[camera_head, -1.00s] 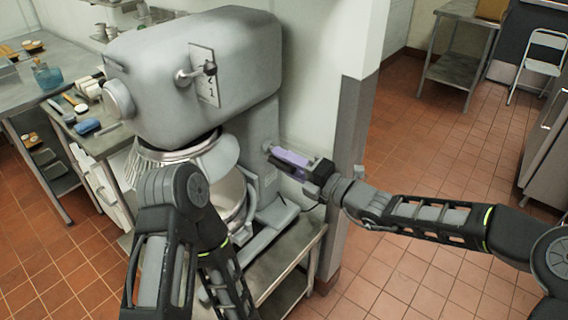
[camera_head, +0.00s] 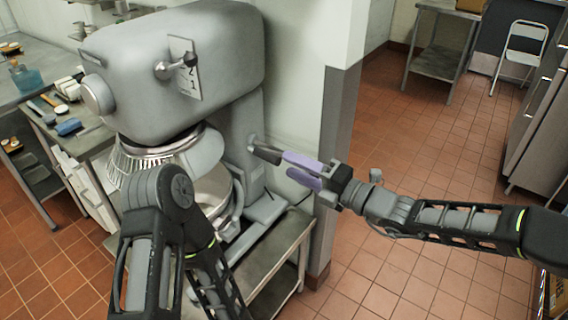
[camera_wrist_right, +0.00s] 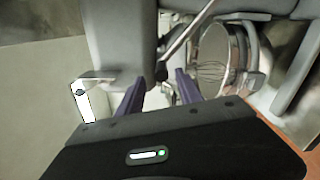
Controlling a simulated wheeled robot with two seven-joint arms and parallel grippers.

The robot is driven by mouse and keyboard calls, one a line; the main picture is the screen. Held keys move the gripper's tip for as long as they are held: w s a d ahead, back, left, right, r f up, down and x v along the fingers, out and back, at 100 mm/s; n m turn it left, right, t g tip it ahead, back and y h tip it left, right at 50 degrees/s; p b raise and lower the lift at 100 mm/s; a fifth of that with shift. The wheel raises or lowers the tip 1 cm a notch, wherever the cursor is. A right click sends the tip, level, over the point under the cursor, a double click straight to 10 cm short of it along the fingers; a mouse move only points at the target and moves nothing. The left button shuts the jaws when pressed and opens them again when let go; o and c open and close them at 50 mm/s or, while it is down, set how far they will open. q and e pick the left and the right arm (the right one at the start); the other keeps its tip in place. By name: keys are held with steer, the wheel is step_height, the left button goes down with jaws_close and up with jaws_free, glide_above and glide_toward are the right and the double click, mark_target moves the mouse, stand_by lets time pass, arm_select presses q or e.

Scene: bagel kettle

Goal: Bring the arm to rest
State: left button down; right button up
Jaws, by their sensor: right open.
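My right gripper (camera_head: 288,168) has purple fingers, spread apart and empty, beside the grey stand mixer (camera_head: 185,75). Its fingertips point left at the mixer's column. A short dark lever (camera_head: 266,154) sticks out from the column, just off the fingertips. In the right wrist view the two fingers (camera_wrist_right: 160,85) stand apart, with a lever with a dark knob (camera_wrist_right: 161,71) ahead between them. I cannot tell whether they touch it. The mixer's bowl (camera_wrist_right: 219,52) with a wire whisk shows to the right there. My left arm is folded in front of the mixer; its gripper is out of frame.
The mixer stands on a low metal table (camera_head: 285,258) beside a wall corner (camera_head: 338,130). A counter (camera_head: 95,143) with small items is at the left. Open tiled floor (camera_head: 400,275) lies at the right, with a metal table and a folding chair (camera_head: 522,55) farther back.

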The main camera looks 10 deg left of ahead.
steer(key=shift+d, duration=0.1)
stand_by(0.4)
steer(key=s+d+f+n+g+h, duration=0.25)
steer(key=s+f+n, duration=0.3)
steer(key=f, duration=0.45)
steer(key=s+d+f+n+g+h, duration=0.25)
steer(key=s+f+n, duration=0.3)
steer(key=f, duration=0.45)
steer(key=s+d+f+n+g+h, duration=0.25)
steer(key=s+f+n, duration=0.3)
steer(key=f, duration=0.45)
steer(key=s+d+f+n+h, duration=0.5)
steer(key=s+d+f+n, duration=0.6)
steer(key=n, duration=0.8)
step_height(320, 180, down, 2)
steer(key=shift+s+f+n+t, duration=0.1)
steer(key=shift+s+n+t, duration=0.3)
steer(key=shift+s, duration=0.7)
steer(key=shift+a, duration=0.1)
